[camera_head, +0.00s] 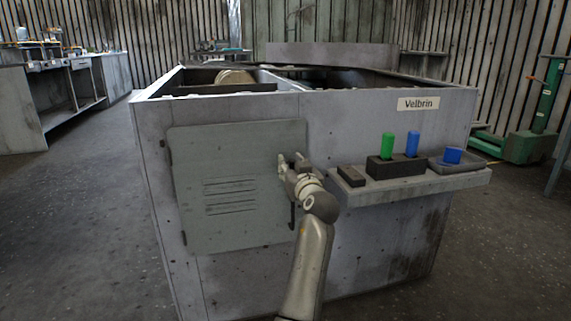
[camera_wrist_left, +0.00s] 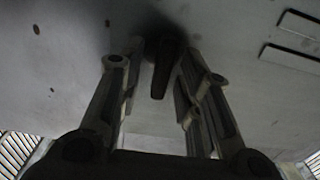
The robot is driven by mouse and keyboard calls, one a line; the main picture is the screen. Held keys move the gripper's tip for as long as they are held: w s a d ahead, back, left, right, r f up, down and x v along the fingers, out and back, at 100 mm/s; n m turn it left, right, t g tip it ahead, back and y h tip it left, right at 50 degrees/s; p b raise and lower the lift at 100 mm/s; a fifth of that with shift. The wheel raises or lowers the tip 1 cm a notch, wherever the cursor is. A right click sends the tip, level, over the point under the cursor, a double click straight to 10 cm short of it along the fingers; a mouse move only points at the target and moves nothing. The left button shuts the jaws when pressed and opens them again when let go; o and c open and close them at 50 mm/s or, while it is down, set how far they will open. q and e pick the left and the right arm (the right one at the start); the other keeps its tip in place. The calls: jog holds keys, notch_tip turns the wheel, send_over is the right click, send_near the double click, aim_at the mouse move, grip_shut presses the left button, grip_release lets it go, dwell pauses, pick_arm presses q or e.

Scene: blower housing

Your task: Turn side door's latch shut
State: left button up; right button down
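The side door (camera_head: 240,165) is a grey panel with vent slots on the housing's front. It lies about flush with the housing. In the wrist view, a dark latch handle (camera_wrist_left: 160,68) hangs from a round pivot on a grey surface. My left gripper (camera_head: 293,162) is at the door's right edge. In the wrist view, my left gripper (camera_wrist_left: 155,85) has its fingers apart, one on each side of the latch handle, with visible gaps to it. In the head view the gripper hides the spot behind it. My right gripper is not in view.
A dark bar (camera_head: 292,215) hangs at the door's right edge, below the gripper. A shelf (camera_head: 440,182) juts out to the right, holding a block (camera_head: 378,165) with green and blue pieces and a tray (camera_head: 470,167). The floor at left is clear.

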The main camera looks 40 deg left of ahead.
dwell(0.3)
pick_arm(q)
jog(key=shift+r, duration=0.15)
grip_shut()
jog(key=shift+r, duration=0.1)
